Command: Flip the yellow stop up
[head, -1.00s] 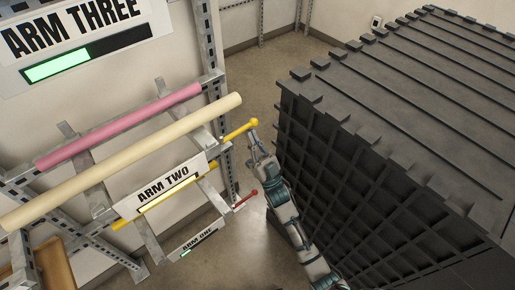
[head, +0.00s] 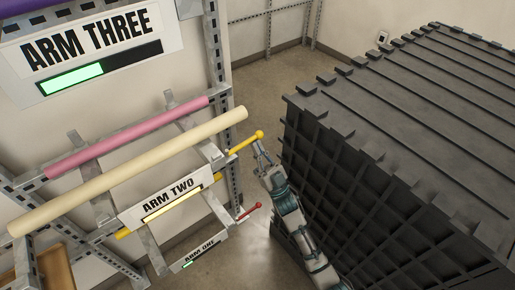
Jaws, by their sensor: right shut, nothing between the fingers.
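The yellow stop (head: 246,142) is a short rod with a ball end. It sticks out to the right from the rack, by the end of the ARM TWO arm, and slants up to the right. My right gripper (head: 259,149) is shut and empty, with its fingertips close to the ball end, just below and right of it. I cannot tell whether they touch. My left gripper is not in view.
A cream pipe (head: 130,170) and a pink pipe (head: 125,140) lie on the rack arms. The ARM TWO sign (head: 168,196) hangs below them. A red stop (head: 249,211) sits lower. A large dark ribbed crate (head: 390,130) stands close on the right.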

